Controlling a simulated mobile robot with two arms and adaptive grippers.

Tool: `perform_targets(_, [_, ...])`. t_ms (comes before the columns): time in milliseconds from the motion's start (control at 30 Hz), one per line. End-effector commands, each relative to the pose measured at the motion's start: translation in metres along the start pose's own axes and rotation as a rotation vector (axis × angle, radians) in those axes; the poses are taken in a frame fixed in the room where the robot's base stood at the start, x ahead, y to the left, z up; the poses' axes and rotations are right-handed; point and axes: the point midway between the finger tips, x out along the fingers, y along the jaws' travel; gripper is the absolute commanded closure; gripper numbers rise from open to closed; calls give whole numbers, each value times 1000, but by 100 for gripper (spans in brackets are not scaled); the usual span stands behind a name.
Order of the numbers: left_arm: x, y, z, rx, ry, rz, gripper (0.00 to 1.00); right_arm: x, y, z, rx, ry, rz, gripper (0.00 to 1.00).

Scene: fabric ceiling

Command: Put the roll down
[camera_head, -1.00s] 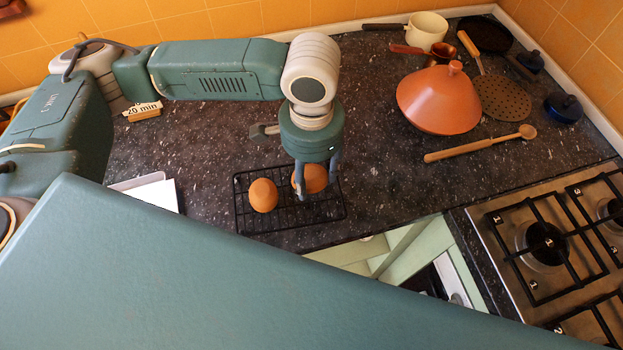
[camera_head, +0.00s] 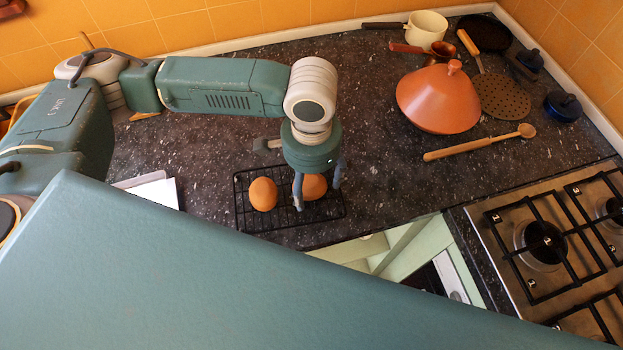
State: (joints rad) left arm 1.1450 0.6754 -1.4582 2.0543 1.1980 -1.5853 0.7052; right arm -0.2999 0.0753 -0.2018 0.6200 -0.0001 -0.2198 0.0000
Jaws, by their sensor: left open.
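A black wire rack (camera_head: 240,208) lies on the dark counter near its front edge. One brown roll (camera_head: 263,194) sits on the left part of the rack. A second brown roll (camera_head: 315,187) is on the rack just to the right of it, partly hidden by my left gripper (camera_head: 317,193). The left gripper points down, open, with one finger in front of the second roll's left side and the other at its right. Whether the fingers touch the roll cannot be told. My right gripper is not in view.
A white flat item (camera_head: 155,190) lies left of the rack. An orange tagine (camera_head: 438,98), a wooden spoon (camera_head: 478,143), pans and blue-lidded pots stand at the back right. A gas hob (camera_head: 545,245) is at the right. Counter right of the rack is clear.

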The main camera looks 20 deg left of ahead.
Motion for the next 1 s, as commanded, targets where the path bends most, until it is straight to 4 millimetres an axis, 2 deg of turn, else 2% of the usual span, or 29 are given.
perform_targets(167, [-14,0,-1,1,4,-1,29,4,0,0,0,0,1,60])
perform_targets(500, [-85,0,-2,1,5,-1,29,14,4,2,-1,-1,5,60])
perform_targets(633, [-106,0,-1,0,3,-2,29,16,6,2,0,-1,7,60])
perform_targets(800, [-120,0,0,1,1,-1,29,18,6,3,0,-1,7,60])
perform_targets(1000, [-123,0,0,0,0,0,29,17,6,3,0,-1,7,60])
